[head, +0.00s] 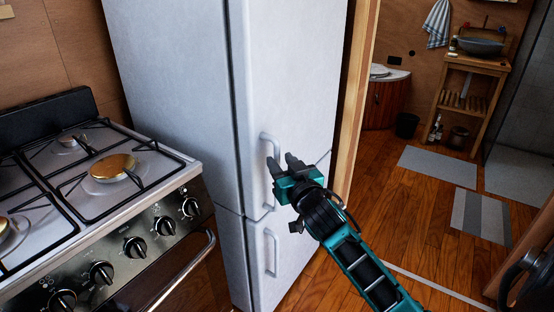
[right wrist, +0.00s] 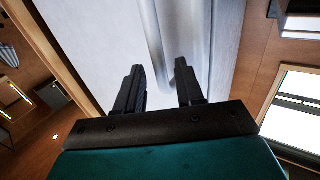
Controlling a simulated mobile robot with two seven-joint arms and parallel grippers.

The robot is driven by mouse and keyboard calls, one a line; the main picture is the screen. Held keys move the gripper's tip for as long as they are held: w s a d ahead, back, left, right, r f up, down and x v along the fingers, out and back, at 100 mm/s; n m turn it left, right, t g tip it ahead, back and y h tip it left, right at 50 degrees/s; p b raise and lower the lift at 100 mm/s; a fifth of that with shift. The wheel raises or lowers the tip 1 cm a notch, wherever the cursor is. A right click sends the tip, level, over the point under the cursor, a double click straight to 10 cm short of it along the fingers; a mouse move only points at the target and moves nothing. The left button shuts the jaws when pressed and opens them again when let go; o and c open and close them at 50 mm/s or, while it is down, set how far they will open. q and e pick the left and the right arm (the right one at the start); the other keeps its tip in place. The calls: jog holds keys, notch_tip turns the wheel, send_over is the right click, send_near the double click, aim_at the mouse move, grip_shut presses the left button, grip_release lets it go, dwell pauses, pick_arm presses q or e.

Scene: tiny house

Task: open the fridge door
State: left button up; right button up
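The white fridge (head: 180,80) stands beside the stove, and its upper door (head: 290,70) looks shut. The upper door's vertical handle (head: 264,147) is a pale bar near the door's left edge. My right gripper (head: 281,162) is at this handle, with its fingers pointing at the door. In the right wrist view the two dark fingers (right wrist: 158,82) are apart, and the handle (right wrist: 155,60) shows in the gap beyond them. I cannot tell whether a finger touches it. The gripper hides part of the handle. A lower door handle (head: 271,252) sits below. My left gripper is not seen.
A gas stove (head: 110,215) with knobs and an oven bar stands to the left, close to the fridge. A wooden door frame (head: 354,110) is right of the fridge. Beyond it are a wooden washstand (head: 470,85) and grey mats (head: 437,166). Wooden floor (head: 405,215) is open at the right.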

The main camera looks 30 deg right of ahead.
aim_at(278, 159)
jog(key=shift+w+d, duration=0.15)
jog(key=shift+w, duration=0.65)
jog(key=shift+w+d, duration=0.15)
jog(key=shift+w, duration=0.65)
jog(key=shift+c, duration=0.4)
grip_shut()
